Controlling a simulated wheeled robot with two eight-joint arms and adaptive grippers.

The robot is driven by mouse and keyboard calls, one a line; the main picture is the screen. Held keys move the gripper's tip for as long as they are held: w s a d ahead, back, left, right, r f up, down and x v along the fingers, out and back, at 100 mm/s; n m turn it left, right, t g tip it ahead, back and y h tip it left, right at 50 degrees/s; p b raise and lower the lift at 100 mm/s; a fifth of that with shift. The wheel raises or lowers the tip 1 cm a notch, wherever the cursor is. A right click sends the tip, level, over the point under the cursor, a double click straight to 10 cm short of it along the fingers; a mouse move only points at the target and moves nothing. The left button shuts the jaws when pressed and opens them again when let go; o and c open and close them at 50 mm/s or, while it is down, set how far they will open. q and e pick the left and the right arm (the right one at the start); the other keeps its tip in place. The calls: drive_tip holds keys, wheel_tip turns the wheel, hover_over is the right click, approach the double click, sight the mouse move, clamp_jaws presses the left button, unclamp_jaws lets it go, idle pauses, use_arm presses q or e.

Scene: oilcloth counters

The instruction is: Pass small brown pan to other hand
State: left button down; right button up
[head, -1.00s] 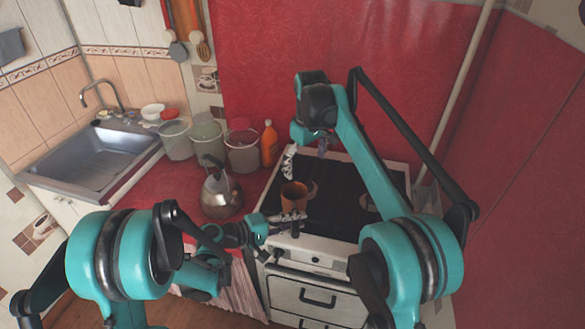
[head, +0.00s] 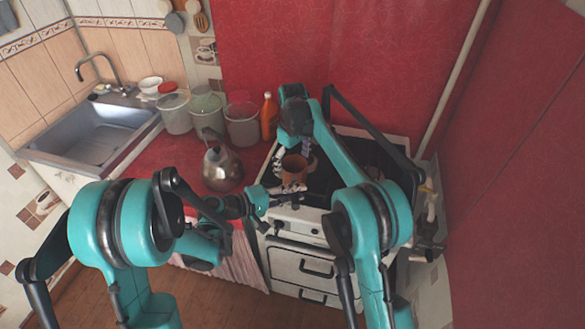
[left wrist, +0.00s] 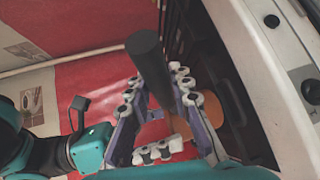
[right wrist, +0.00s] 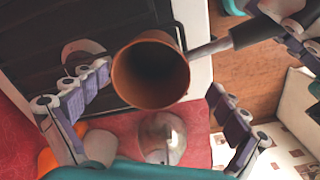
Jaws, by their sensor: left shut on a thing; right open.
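The small brown pan (head: 294,168) is held over the front of the stove. My left gripper (left wrist: 157,88) is shut on its dark handle (left wrist: 146,55); the pan's brown body (left wrist: 212,108) is partly hidden behind a finger in the left wrist view. In the right wrist view the pan's open, empty-looking mouth (right wrist: 150,72) faces the camera. My right gripper (right wrist: 158,85) is open, with one finger on each side of the pan body and visible gaps between. My left gripper's fingers show at the top right there, on the handle.
The stove (head: 345,150) lies under both grippers. A metal kettle (head: 222,167) stands left of the pan on the red counter. Several buckets (head: 242,124) and an orange bottle (head: 269,117) stand behind it. The sink (head: 95,135) is far left.

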drive_tip(key=shift+f, duration=1.2)
drive_tip(key=c, duration=1.8)
use_arm(q)
drive_tip(key=c, duration=1.3)
unclamp_jaws()
use_arm(e)
drive_tip(key=shift+s+r, duration=0.1)
drive_tip(key=shift+c, duration=0.2)
use_arm(q)
drive_tip(key=shift+o, duration=0.2)
